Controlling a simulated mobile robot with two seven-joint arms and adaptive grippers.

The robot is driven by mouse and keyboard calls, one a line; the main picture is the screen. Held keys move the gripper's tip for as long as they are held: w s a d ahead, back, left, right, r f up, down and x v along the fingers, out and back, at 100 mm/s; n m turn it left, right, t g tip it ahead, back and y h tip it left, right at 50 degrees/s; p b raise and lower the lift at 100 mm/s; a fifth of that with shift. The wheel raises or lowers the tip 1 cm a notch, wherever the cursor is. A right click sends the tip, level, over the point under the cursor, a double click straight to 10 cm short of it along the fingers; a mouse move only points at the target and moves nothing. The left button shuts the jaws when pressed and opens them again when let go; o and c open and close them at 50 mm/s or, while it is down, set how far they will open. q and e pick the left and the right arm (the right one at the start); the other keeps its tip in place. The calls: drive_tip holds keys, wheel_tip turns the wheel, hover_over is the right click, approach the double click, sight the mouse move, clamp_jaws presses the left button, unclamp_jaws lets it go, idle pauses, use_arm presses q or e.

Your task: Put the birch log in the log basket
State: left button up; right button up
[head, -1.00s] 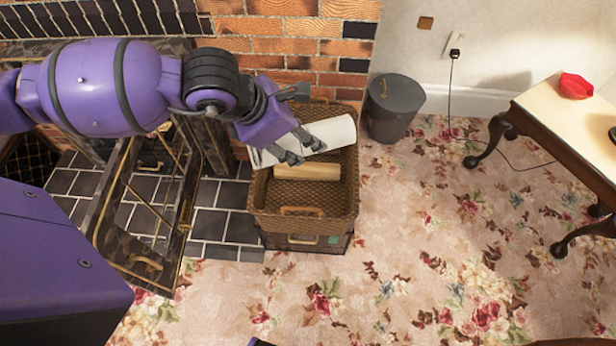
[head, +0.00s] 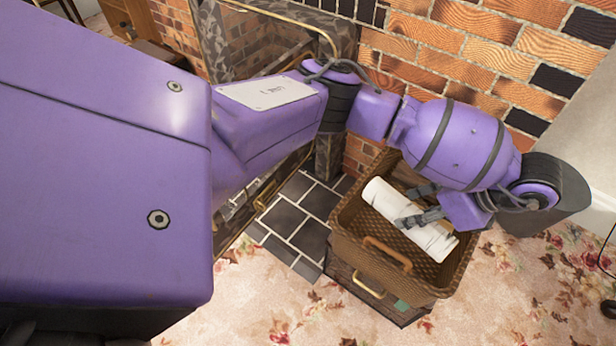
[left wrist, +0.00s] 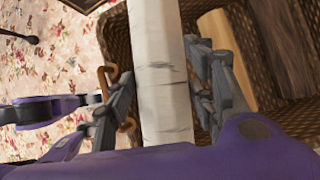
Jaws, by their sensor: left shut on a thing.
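The birch log (head: 380,200) is a white cylinder with faint grey marks. My left gripper (head: 409,220) is shut around it, with a finger on each side. The log lies at a slant across the open top of the brown wicker log basket (head: 346,218) in the head view. Whether it touches the basket is unclear. In the left wrist view the log (left wrist: 163,75) runs between the fingers, with basket weave on both sides. My right gripper is not in view.
The left wrist view shows a tan log (left wrist: 213,30) inside the basket. The basket stands on a dark box with a brass handle (head: 369,286), beside the brick wall (head: 460,65) and tiled hearth (head: 300,225). Floral carpet in front is clear.

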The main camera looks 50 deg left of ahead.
use_arm(q)
drive_tip(key=shift+w+f+n+g+h+b, duration=0.2)
drive_tip(key=shift+f+n+g, duration=0.1)
drive_tip(key=shift+f+n, duration=0.25)
drive_tip(key=shift+w+f+n+g+h+b, duration=0.1)
drive_tip(key=shift+w+f+n+g+b, duration=0.15)
drive_tip(key=shift+f+n, duration=0.3)
drive_tip(key=f+b, duration=0.1)
drive_tip(key=f, duration=0.2)
drive_tip(key=f+b, duration=0.2)
drive_tip(key=f, duration=0.1)
drive_tip(key=f+b, duration=0.1)
drive_tip(key=f, duration=0.2)
drive_tip(key=shift+s+f+b, duration=0.15)
drive_tip(key=shift+s+b, duration=0.1)
drive_tip(key=shift+b, duration=0.05)
drive_tip(key=shift+f, duration=0.4)
drive_tip(key=shift+r, duration=0.15)
drive_tip(key=shift+f, duration=0.6)
drive_tip(key=o, duration=1.5)
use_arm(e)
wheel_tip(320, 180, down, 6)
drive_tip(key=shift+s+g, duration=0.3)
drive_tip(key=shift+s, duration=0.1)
